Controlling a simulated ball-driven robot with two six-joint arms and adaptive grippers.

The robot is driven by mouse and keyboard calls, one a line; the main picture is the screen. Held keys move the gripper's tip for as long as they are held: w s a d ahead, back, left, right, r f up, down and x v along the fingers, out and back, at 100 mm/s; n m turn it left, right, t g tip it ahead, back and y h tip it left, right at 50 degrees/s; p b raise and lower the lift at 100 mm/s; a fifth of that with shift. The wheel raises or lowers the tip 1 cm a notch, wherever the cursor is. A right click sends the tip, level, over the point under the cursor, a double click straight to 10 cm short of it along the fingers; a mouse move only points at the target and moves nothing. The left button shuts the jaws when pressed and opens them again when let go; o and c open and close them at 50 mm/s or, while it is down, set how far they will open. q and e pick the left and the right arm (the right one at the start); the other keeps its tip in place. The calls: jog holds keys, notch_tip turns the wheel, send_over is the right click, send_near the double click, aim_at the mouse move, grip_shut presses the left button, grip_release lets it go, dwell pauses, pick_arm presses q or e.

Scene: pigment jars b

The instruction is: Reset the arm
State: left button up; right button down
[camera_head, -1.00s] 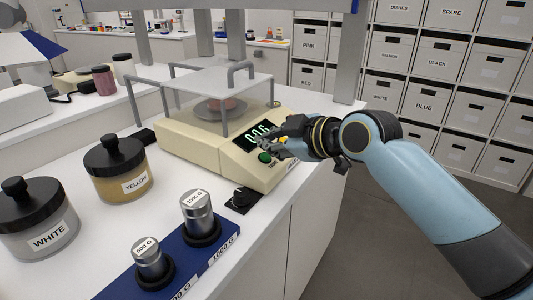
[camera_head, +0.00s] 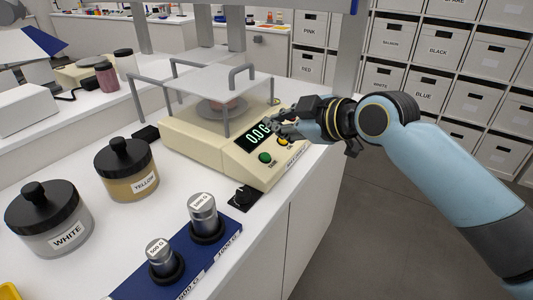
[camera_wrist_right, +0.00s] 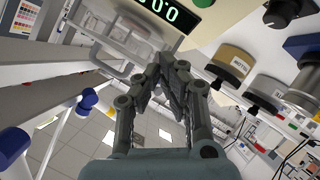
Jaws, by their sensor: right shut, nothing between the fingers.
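My right arm comes in from the right in the head view. Its gripper (camera_head: 274,122) is at the front of the cream balance (camera_head: 190,140), beside the lit display (camera_head: 258,136). In the right wrist view the gripper's fingers (camera_wrist_right: 172,62) meet at the tips with nothing between them. The display shows in the wrist view too, above the fingertips. The green button (camera_head: 265,157) on the balance's front panel is uncovered. I cannot tell whether the fingers touch the balance. My left gripper is not in view.
A white jar (camera_head: 48,222) and a yellow jar (camera_head: 127,170) stand left of the balance. Two metal weights, one (camera_head: 203,215) behind the other (camera_head: 161,256), stand on a blue holder (camera_head: 225,240). The balance has a clear cover on top. Labelled boxes fill shelves behind.

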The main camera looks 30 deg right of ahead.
dwell(0.3)
jog(key=s+d+f+m+g+h, duration=0.15)
jog(key=s+f+m+g, duration=0.3)
jog(key=s, duration=0.95)
jog(key=s+f+m+g+h, duration=0.3)
jog(key=s+f+m+g, duration=0.15)
jog(key=s, duration=0.95)
notch_tip(320, 180, down, 32)
jog(key=s+d+m+g+b, duration=0.1)
jog(key=s+d+b, duration=0.2)
jog(key=b, duration=0.3)
jog(key=s+f+g+b, duration=0.1)
jog(key=s+f+b, duration=0.4)
jog(key=s+f, duration=1.3)
notch_tip(320, 180, down, 3)
jog(key=shift+d+r+g, duration=0.2)
jog(key=shift+d+g, duration=0.1)
